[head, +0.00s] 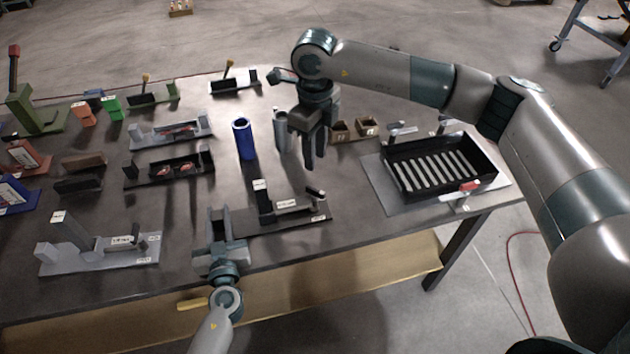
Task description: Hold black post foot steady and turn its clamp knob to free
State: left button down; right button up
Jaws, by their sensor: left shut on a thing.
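The black post foot (297,221) lies near the table's front edge, with a flat dark base, a short upright black post (264,203) at its left and a white label. Its clamp knob (316,194) is at the right end. My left gripper (220,223) is at the left end of the base, shut on the black post foot; the exact contact is hard to see. My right gripper (315,150) points down above the table, behind the clamp knob and apart from it. Its fingers are close together, and I cannot tell if they touch.
A blue cylinder (243,138) and a grey cylinder (282,130) stand behind the foot. A black slotted tray (488,182) sits on a grey plate at right. A grey post foot (88,262) is at front left. Several other fixtures fill the left side.

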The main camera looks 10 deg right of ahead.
aim_at(315, 190)
notch_tip(315, 190, down, 12)
jog(key=shift+r, duration=0.15)
dwell(0.4)
grip_shut()
